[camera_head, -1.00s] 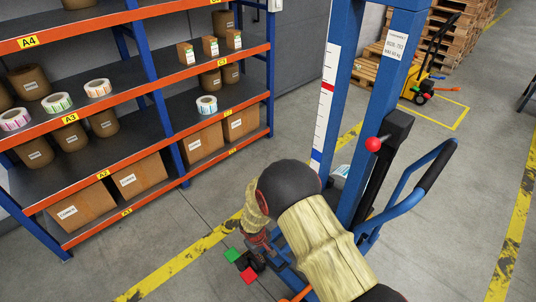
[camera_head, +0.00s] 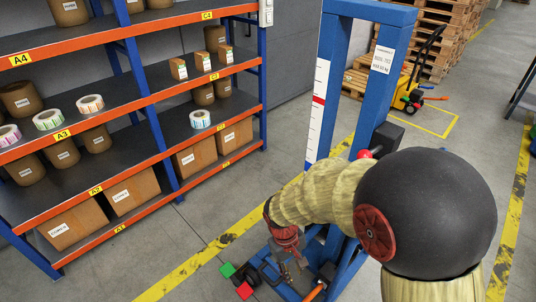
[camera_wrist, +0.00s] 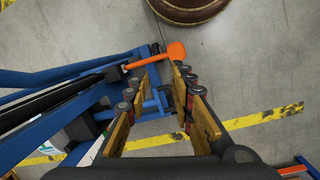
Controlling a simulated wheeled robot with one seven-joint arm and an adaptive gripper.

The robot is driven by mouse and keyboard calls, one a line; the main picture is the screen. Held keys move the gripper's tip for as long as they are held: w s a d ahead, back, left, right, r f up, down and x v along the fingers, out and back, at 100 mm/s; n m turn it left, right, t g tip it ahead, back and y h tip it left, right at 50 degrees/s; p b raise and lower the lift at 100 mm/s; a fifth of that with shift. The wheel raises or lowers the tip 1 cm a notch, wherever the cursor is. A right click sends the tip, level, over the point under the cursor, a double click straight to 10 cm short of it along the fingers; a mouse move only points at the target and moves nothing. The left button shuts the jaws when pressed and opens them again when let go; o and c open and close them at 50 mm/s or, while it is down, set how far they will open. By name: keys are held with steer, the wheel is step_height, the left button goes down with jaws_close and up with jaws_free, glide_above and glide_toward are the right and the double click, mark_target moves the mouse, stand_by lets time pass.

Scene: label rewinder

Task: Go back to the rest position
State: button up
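My gripper (camera_wrist: 163,90) points down in the wrist view, with its two fingers apart and a clear gap between them. Nothing is held between the fingers. The blue frame and an orange paddle-shaped part (camera_wrist: 176,50) of the lift lie beyond the fingertips. In the head view my gripper (camera_head: 297,262) is small and low, beside the foot of the blue lift (camera_head: 333,40). My bent arm hides much of the lift's lower part. I cannot tell from the head view whether the fingers touch anything.
A green pedal (camera_head: 228,270) and a red pedal (camera_head: 244,290) sit low, left of my gripper. A shelf rack (camera_head: 150,112) with cartons and label rolls stands at left. A yellow pallet truck (camera_head: 408,92) and pallets (camera_head: 455,40) stand behind. The floor between rack and lift is clear.

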steer(key=s+d+r+m+t, duration=0.2)
steer(key=s+d+r, duration=0.1)
steer(key=r, duration=0.6)
steer(key=s+d+r+m+t+y+p, duration=0.1)
steer(key=s+d+r, duration=0.3)
steer(key=r, duration=0.6)
steer(key=s+d+r+m+t+y, duration=0.1)
steer(key=s+d+r+m+t, duration=0.1)
steer(key=r, duration=0.7)
steer(key=shift+s+d+r+m+t+p, duration=0.15)
steer(key=shift+s+d+m+t+p, duration=0.2)
steer(key=shift+s+d+t, duration=0.65)
steer(key=shift+s+d, duration=0.1)
steer(key=shift+d, duration=0.1)
